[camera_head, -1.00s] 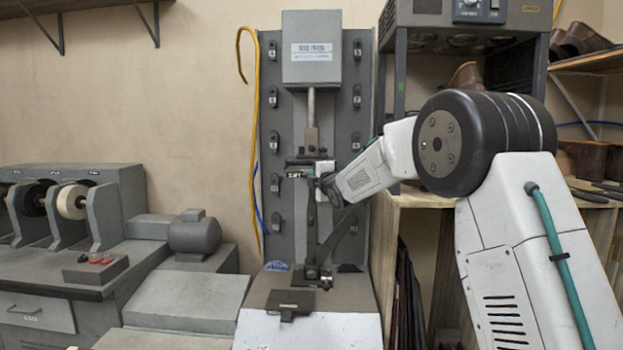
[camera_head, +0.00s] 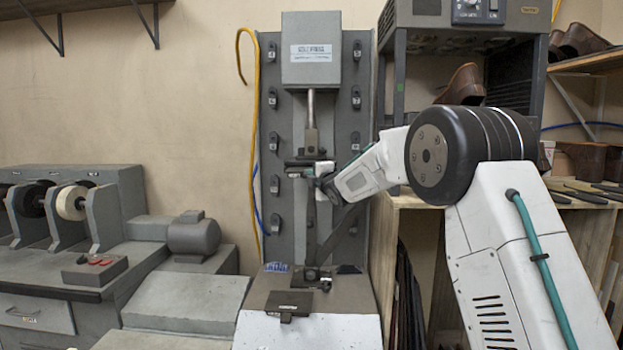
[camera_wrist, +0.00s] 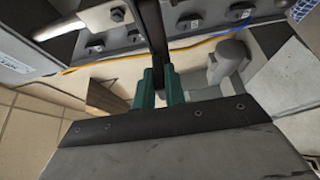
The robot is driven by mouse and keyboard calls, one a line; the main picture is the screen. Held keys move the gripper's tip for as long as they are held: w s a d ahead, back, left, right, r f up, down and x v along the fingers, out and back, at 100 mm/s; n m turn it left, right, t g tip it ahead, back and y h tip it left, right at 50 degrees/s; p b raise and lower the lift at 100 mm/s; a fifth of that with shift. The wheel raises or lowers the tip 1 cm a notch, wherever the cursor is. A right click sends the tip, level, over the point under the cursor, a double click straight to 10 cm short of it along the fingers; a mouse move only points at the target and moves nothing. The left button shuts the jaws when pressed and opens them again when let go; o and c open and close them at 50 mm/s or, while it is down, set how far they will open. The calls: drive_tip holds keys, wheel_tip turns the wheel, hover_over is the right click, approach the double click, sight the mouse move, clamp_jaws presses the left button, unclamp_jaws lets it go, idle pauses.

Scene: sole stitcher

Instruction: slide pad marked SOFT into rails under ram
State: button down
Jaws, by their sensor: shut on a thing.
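My gripper (camera_wrist: 158,92) has its green fingers closed on a dark, thin piece (camera_wrist: 152,35), seen edge-on in the wrist view, which I take to be the pad. In the head view my gripper (camera_head: 322,180) is at the press's right, just below the ram (camera_head: 311,140). A dark plate with a small label (camera_head: 294,174) shows just left of it. The label is too small to read now. The rails are not clearly distinguishable; whether the pad touches them cannot be told.
The grey press head (camera_head: 311,62) stands above, with dark numbered holders (camera_head: 273,95) down both sides of the back panel. Another dark plate (camera_head: 289,303) lies on the press base. A yellow cable (camera_head: 252,150) hangs left. A wooden shelf unit (camera_head: 430,200) stands right.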

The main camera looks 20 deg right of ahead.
drive_tip(key=shift+w+r, duration=0.1)
drive_tip(key=shift+r, duration=0.05)
drive_tip(key=shift+w+d, duration=0.3)
drive_tip(key=shift+w, duration=0.6)
drive_tip(key=shift+w+d, duration=0.3)
drive_tip(key=shift+w, duration=0.6)
drive_tip(key=shift+w, duration=0.1)
drive_tip(key=shift+w+d, duration=0.15)
drive_tip(key=shift+w, duration=0.35)
drive_tip(key=shift+w, duration=0.1)
drive_tip(key=shift+w+d, duration=0.25)
drive_tip(key=shift+w, duration=0.35)
drive_tip(key=shift+w+d, duration=0.2)
drive_tip(key=shift+w, duration=0.4)
drive_tip(key=shift+w, duration=0.15)
drive_tip(key=shift+w+d, duration=0.35)
drive_tip(key=shift+w, duration=0.5)
